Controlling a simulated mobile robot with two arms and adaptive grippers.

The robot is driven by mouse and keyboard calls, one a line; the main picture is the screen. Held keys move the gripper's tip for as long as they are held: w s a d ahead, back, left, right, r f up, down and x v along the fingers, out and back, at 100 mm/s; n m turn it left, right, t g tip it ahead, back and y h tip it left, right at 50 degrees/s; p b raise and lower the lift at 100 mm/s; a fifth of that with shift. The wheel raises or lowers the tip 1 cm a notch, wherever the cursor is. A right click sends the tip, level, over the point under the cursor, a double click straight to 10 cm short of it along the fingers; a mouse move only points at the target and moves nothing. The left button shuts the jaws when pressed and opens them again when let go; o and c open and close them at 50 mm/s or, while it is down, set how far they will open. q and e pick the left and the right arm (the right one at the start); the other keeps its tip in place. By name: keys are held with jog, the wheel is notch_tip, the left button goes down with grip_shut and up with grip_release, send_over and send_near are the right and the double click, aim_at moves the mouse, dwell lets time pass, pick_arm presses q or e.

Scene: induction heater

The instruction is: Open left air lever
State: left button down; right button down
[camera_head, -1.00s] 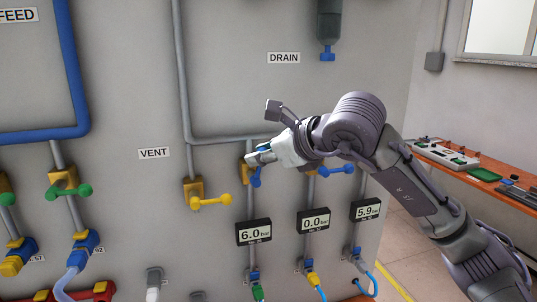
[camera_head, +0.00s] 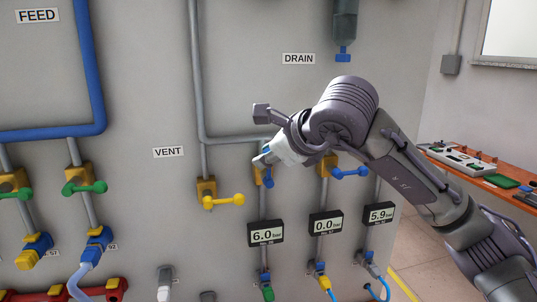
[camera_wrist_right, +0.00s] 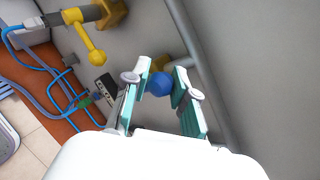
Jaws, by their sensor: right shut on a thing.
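The left air lever is a blue handle (camera_head: 268,180) on a yellow valve above the 6.0 bar gauge (camera_head: 265,233) in the head view. My right gripper (camera_head: 264,159) is at this lever and hides much of it; the visible blue part points downward. In the right wrist view the lever's round blue knob (camera_wrist_right: 159,84) sits between the teal-padded fingers of my right gripper (camera_wrist_right: 164,88), which is shut on it. A second blue lever (camera_head: 350,172) points right above the 0.0 bar gauge (camera_head: 326,223). My left gripper is not in view.
A yellow vent lever (camera_head: 225,200) stands left of the gripper. Grey pipes (camera_head: 198,80) run close by on the panel. Green levers (camera_head: 86,188) are farther left. An orange table (camera_head: 515,185) with equipment stands at right.

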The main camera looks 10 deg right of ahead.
jog(key=c, duration=0.9)
grip_release()
jog(key=shift+f, duration=0.15)
jog(key=shift+c, duration=0.2)
jog(key=shift+d, duration=0.1)
jog(key=v, duration=1.2)
jog(key=shift+w, duration=0.1)
